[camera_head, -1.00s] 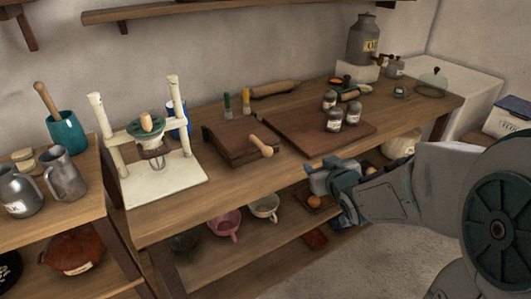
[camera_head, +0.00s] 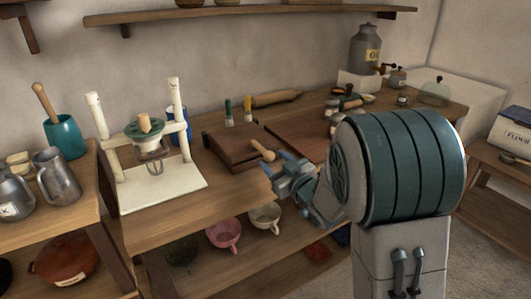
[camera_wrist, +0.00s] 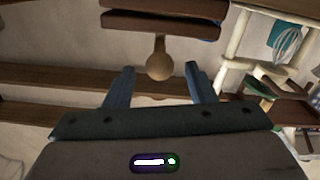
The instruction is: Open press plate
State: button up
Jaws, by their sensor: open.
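The wooden press (camera_head: 232,145) lies on the worktop, its dark upper board resting flat over the lower one. Its light wooden handle (camera_head: 262,151) sticks out from the front, ending in a round knob. In the wrist view the two stacked boards of the press (camera_wrist: 165,20) are at the top, and the handle (camera_wrist: 159,64) points down between the fingers. My gripper (camera_head: 274,165) is open just in front of the knob. In the wrist view its two fingers (camera_wrist: 160,74) stand on either side of the knob, with a visible gap on each side.
Left of the press stands a cream frame (camera_head: 163,188) with a whisk. A cutting board (camera_head: 292,132) lies to the right, partly behind my arm. Brushes and a rolling pin (camera_head: 276,98) are behind. Cups (camera_head: 224,236) sit on the shelf below.

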aim_at(265, 150)
jog(key=x, duration=0.6)
grip_shut()
